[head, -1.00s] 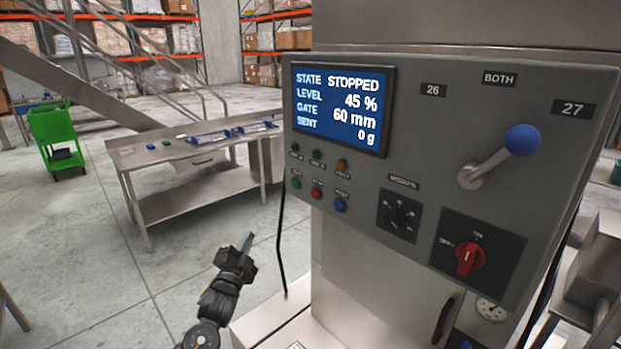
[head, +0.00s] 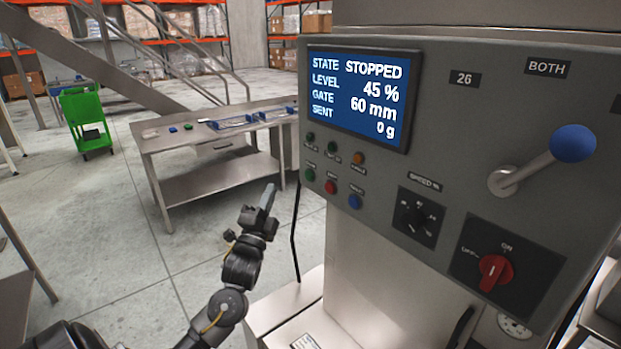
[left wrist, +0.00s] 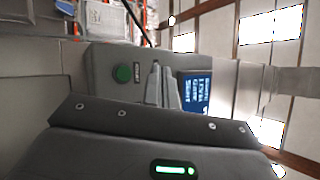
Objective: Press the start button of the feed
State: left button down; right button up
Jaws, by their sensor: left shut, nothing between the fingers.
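The grey control panel (head: 455,135) carries a blue screen (head: 360,95) reading STOPPED, level 45 %, gate 60 mm, sent 0 g. Below the screen are a green button (head: 309,174), a red button (head: 330,187) and a blue button (head: 354,202); their labels are too small to read. My left gripper (head: 270,188) is shut and empty, its tips just left of the green button in the head view. In the left wrist view a green button (left wrist: 123,73) shows left of my finger tips (left wrist: 156,66), which partly cover the panel; contact is not visible. My right gripper is not in view.
Three small lamps, one amber (head: 358,158), sit above the buttons. A speed knob (head: 418,219), a red rotary switch (head: 495,272) and a blue-knobbed lever (head: 573,144) are further right. A steel table (head: 215,180) and green cart (head: 84,120) stand behind.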

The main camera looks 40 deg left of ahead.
pick_arm(q)
jog(key=b, duration=0.2)
send_near(306, 171)
notch_tip(306, 171, up, 3)
jog(key=w+a, duration=0.2)
jog(key=a, duration=0.1)
jog(key=shift+w+d, duration=0.4)
jog(key=shift+w, duration=0.3)
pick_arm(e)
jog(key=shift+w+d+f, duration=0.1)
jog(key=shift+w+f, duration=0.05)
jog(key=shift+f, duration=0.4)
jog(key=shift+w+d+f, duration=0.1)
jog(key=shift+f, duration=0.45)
pick_arm(q)
jog(key=shift+w+r, duration=0.1)
jog(key=shift+w, duration=0.05)
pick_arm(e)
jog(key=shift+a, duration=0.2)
pick_arm(q)
jog(key=shift+w+d, duration=0.1)
jog(key=shift+w, duration=0.25)
